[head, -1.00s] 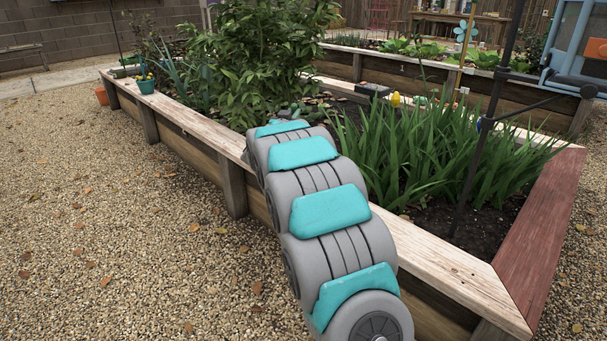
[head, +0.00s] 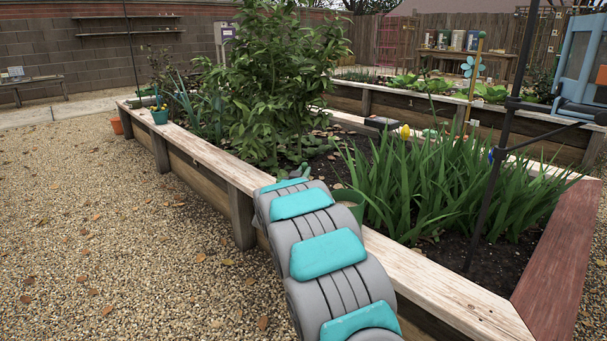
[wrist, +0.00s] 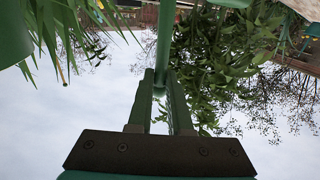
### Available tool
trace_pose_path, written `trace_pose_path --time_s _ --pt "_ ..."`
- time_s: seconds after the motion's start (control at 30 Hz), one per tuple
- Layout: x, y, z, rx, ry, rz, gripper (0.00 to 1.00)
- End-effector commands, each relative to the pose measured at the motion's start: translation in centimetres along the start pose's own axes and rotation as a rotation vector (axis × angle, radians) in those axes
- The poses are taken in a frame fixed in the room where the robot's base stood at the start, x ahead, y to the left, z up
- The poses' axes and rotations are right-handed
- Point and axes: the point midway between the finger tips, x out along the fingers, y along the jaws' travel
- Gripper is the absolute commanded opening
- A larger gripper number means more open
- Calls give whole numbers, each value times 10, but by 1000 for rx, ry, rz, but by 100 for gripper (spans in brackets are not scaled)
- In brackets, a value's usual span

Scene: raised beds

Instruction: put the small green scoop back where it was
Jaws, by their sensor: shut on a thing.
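In the wrist view my gripper (wrist: 168,78) is shut on a slim green shaft (wrist: 166,40), which looks like the handle of the small green scoop. The shaft runs from between the fingers out past the top edge, so the scoop's far end is out of sight. In the head view my arm hides the gripper and most of what it holds. A green rounded object (head: 349,199) shows just right of my arm over the bed; I cannot tell whether it is the scoop.
A raised bed's pale plank rim (head: 440,290) runs below my arm. Strappy green leaves (head: 430,190) and a leafy shrub (head: 270,90) fill the bed. A dark pole (head: 497,150) stands at right. A teal pot (head: 160,116) sits on the far rim. Gravel (head: 130,240) at left is open.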

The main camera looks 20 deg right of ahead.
Motion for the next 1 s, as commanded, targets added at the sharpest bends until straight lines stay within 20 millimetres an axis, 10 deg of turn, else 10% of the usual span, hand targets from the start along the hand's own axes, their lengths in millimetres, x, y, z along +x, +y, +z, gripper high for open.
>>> trace_pose_path --time_s 0.1,0.13,0.4,1.0 --pt "0 0 2 -1 0 0 0" --pt "0 0 3 -1 -1 0 19" --pt "0 0 2 0 0 0 48" --pt "-37 -1 0 -2 -4 -3 48"
